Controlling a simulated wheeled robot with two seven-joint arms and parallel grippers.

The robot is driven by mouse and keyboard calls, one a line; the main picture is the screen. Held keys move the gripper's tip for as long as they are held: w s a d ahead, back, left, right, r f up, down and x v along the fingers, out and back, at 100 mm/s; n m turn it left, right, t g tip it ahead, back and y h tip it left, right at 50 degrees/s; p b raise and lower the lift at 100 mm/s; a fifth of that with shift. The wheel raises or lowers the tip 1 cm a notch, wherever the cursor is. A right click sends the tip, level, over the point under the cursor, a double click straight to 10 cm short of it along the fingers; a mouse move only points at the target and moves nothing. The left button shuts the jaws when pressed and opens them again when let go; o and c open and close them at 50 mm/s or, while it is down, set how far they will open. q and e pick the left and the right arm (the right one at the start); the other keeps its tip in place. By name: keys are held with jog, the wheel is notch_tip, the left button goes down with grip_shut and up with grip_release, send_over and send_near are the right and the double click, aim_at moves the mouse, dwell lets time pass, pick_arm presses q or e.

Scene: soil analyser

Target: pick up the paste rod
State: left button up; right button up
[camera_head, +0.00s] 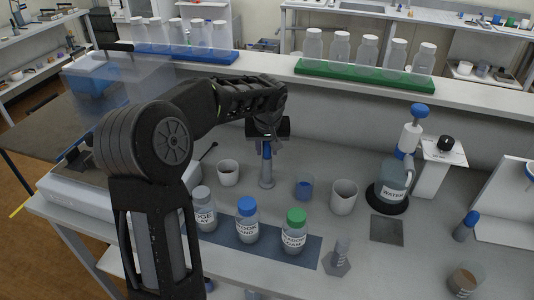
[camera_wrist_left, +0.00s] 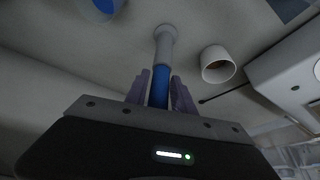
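A rod with a blue handle (camera_head: 266,149) and a grey lower part stands upright on the worktop, left of the middle in the head view. It looks like the paste rod. In the left wrist view the blue handle (camera_wrist_left: 160,88) lies between the two fingers, with the grey part (camera_wrist_left: 165,42) beyond the fingertips. My left gripper (camera_head: 267,135) is over the rod from above; its fingers (camera_wrist_left: 161,78) flank the handle closely. Whether they touch it I cannot tell. My right gripper is in neither view.
Labelled bottles (camera_head: 247,222) are in front on a dark mat. A raised shelf runs behind.

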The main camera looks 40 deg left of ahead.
pick_arm(q)
grip_shut()
jog(key=shift+r, duration=0.15)
dwell(0.4)
notch_tip(320, 180, up, 18)
dwell(0.6)
dwell(0.5)
